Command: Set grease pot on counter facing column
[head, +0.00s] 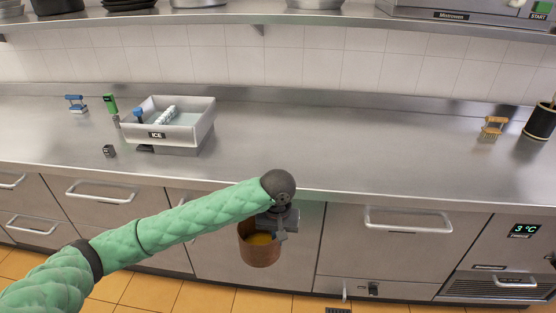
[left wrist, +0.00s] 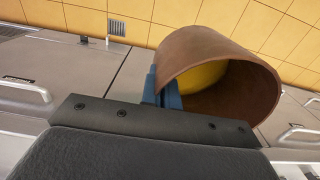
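The grease pot (head: 259,248) is a brown, round, open-topped pot with yellow content inside. My left gripper (head: 279,236) is at its upper right rim in the head view, and the pot hangs in front of the drawer fronts, below the counter edge. In the left wrist view the blue fingers (left wrist: 166,90) are closed over the wall of the pot (left wrist: 222,75). The steel counter (head: 330,150) runs behind and above the pot, with a wide bare stretch in its middle. My right gripper is in neither view.
An ice bin (head: 203,127) stands on the counter at left, with a small dark block (head: 109,151) and brushes near it. A wooden brush (head: 493,126) and a dark container (head: 541,121) stand at far right. A shelf (head: 300,17) runs above. Drawer handles (head: 408,222) stick out below.

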